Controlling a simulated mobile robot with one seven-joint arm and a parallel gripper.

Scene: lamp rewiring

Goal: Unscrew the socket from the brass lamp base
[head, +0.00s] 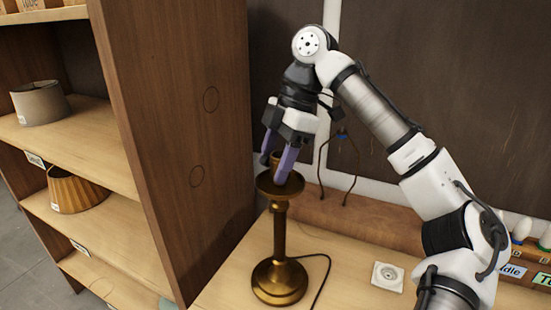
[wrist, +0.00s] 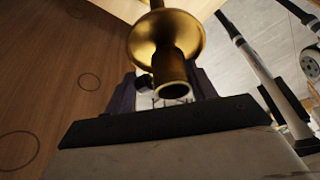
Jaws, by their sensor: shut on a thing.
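The brass lamp base (head: 279,281) stands upright on the bench, with a slim stem and a dish-shaped cup (head: 264,187) at its top. The socket (head: 277,159) is a short brass cylinder rising from the cup. My gripper (head: 277,168) comes from above with its purple fingers on either side of the socket, shut on it. In the wrist view the socket (wrist: 173,90) shows its open round end between the fingers, in front of the cup (wrist: 150,40). The socket still sits at the cup; any gap or thread there is hidden.
A wooden shelf unit (head: 180,120) stands close on the left, holding a grey lampshade (head: 40,104) and a pleated yellow shade (head: 76,190). A dark cord (head: 322,280) runs from the base. A white outlet plate (head: 387,277) lies right of the lamp. A wooden rail (head: 350,215) runs behind.

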